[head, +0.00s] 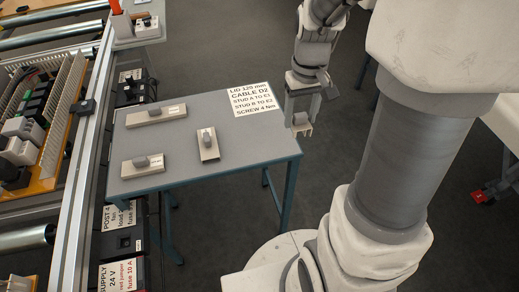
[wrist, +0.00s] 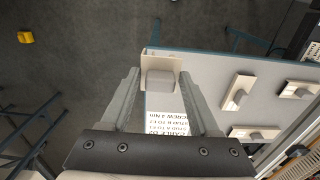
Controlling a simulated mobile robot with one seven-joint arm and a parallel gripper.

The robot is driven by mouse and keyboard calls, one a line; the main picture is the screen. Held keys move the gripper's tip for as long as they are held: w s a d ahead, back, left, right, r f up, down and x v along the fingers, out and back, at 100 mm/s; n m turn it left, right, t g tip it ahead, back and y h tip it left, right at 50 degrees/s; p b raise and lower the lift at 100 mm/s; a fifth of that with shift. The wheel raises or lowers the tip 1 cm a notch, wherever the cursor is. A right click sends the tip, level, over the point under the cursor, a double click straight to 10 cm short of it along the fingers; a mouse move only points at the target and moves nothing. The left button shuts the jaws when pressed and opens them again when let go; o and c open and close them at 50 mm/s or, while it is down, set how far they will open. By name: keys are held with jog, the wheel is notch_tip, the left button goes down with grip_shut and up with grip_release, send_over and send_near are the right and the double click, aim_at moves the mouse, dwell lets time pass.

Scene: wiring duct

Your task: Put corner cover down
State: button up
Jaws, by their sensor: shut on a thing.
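My gripper (head: 301,112) is shut on the corner cover (head: 302,128), a small beige piece with a grey knob. In the head view it hangs just off the right edge of the grey table (head: 250,150), near the white label. In the wrist view the corner cover (wrist: 160,62) sits between the fingertips of my gripper (wrist: 160,82), its grey block toward me and its beige plate behind. It overlaps the table's corner and edge there. Its height above the table cannot be told, and its underside is hidden.
Three beige lids with grey knobs lie on the table: back left (head: 157,116), front left (head: 142,165) and middle (head: 209,146). A white printed label (head: 252,100) lies at the table's back right. The table's front right is clear. A rail (head: 80,165) and wiring panel stand left.

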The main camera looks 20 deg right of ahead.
jog(key=w+a+f+b, duration=0.1)
jog(key=w+a+f, duration=0.2)
jog(key=w+a, duration=0.1)
jog(key=w+a+f+b, duration=0.1)
jog(key=w+a+f, duration=0.2)
jog(key=w+f, duration=0.1)
jog(key=shift+w+a+f+b, duration=0.1)
jog(key=shift+w+a+b, duration=0.1)
jog(key=shift+a+b, duration=0.15)
jog(key=shift+f+b, duration=0.6)
jog(key=shift+f, duration=1.35)
jog(key=shift+f, duration=0.1)
jog(key=o, duration=1.2)
notch_tip(320, 180, up, 11)
jog(key=p, duration=0.3)
jog(key=s+r+t, duration=0.2)
jog(key=s+r, duration=0.4)
jog(key=s, duration=0.4)
jog(key=s+r+t, duration=0.3)
jog(key=s+r, duration=0.4)
jog(key=s, duration=0.3)
jog(key=shift+s+t, duration=0.25)
jog(key=shift+t, duration=0.05)
